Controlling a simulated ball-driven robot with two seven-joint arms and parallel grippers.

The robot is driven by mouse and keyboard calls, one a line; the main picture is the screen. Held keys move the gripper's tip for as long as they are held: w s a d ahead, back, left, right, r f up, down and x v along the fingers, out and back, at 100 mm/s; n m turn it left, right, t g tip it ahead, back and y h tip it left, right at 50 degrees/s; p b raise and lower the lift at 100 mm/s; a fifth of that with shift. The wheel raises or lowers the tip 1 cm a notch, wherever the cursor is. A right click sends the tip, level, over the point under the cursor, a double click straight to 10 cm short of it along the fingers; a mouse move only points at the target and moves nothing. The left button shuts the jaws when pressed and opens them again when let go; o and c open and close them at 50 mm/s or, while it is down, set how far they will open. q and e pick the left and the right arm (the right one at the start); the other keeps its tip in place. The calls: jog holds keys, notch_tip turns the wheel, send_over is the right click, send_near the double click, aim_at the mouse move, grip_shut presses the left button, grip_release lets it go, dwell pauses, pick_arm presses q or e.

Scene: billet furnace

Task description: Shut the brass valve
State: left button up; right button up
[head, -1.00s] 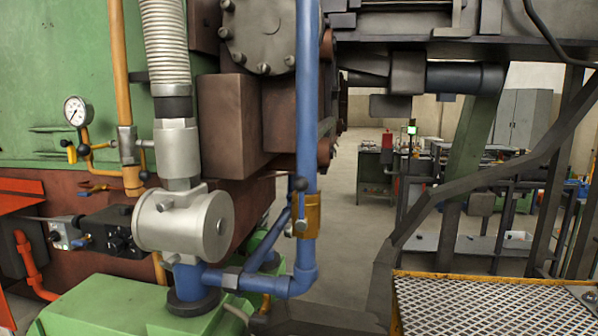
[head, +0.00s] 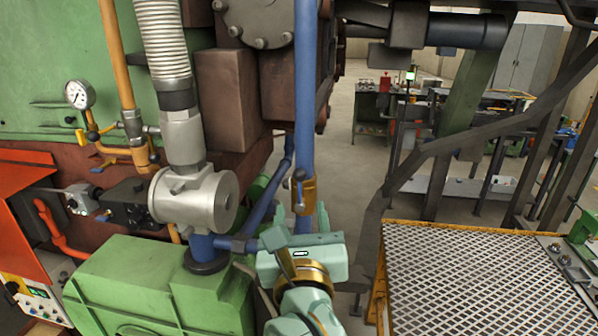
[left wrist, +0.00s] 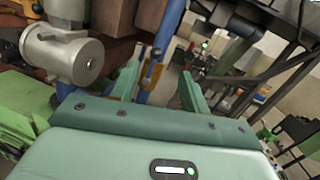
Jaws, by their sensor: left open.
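The brass valve (head: 310,193) sits on an upright blue pipe (head: 305,90). Its grey lever (head: 299,190) has a dark knob at the top and lies roughly along the pipe. My left gripper (head: 299,226) is open and empty, just below and in front of the valve in the head view. In the left wrist view, the brass valve (left wrist: 153,73) shows between the two spread green fingers (left wrist: 158,72), farther off, with no contact visible. The blue pipe's lower part is hidden behind my gripper. My right gripper is not in view.
A silver pump-like body (head: 190,198) stands left of the pipe above a green housing (head: 150,275). A yellow-edged grating platform (head: 470,280) is at the right, with a dark sloping rail (head: 440,145) behind it. Floor shows between pipe and rail.

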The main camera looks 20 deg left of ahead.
aim_at(300, 179)
pick_arm(q)
jog(key=shift+n+g, duration=0.4)
jog(key=p+x, duration=0.1)
jog(key=x, duration=0.4)
jog(key=f+p+x, duration=0.1)
jog(key=x, duration=0.4)
jog(key=f+p+x, duration=0.1)
jog(key=x, duration=0.4)
jog(key=shift+w+d, duration=0.2)
jog(key=shift+w, duration=0.1)
jog(key=shift+w+a+f, duration=0.1)
jog(key=shift+w+a, duration=0.2)
jog(key=shift+w, duration=0.35)
grip_shut()
